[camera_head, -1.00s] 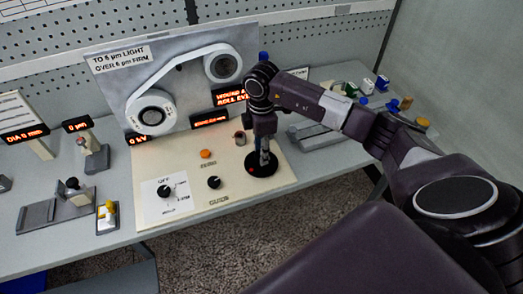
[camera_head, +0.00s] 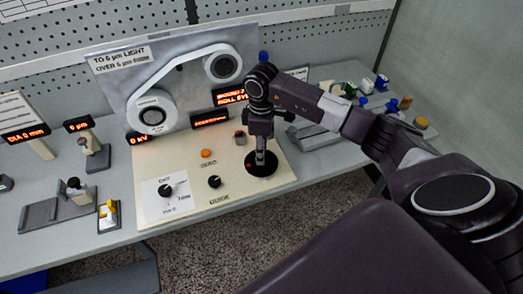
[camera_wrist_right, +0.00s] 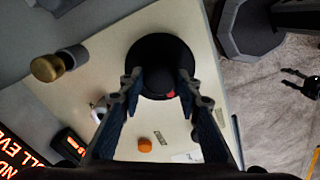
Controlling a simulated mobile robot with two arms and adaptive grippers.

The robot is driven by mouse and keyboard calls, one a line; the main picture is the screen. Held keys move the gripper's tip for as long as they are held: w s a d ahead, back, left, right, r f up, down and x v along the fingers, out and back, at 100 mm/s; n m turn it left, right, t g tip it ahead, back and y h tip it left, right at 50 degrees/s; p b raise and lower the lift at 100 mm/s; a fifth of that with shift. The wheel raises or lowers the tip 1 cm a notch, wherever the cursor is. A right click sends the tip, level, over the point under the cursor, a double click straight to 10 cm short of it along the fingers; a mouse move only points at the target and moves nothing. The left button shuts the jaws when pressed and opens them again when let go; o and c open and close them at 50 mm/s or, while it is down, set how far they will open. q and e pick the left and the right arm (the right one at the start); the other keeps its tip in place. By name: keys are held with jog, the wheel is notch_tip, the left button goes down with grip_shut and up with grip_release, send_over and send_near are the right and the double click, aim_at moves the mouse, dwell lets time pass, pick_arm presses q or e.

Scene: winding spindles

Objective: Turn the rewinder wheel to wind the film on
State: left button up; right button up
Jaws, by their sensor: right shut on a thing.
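The rewinder wheel is a flat black disc (camera_head: 262,169) with a red mark, on the right of the cream console; the right wrist view shows it too (camera_wrist_right: 158,42). My right gripper (camera_head: 261,163) points down at the disc's middle. In the right wrist view my gripper (camera_wrist_right: 160,82) has its two fingers on either side of a dark knob on the wheel and is shut on it. The white film (camera_head: 172,78) runs on the upright panel between a larger lower-left reel (camera_head: 152,116) and a smaller upper-right reel (camera_head: 223,66). My left gripper does not show in the head view.
The console (camera_head: 225,193) carries an orange button (camera_head: 206,153), two black knobs and a short grey-brown post (camera_head: 240,138) close left of my gripper. Lit red displays (camera_head: 210,118) stand behind. Small coloured items sit at the table's right end.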

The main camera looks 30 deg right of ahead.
jog(key=shift+w+r, duration=0.1)
jog(key=o, duration=1.2)
jog(key=shift+c, duration=0.2)
notch_tip(320, 180, up, 12)
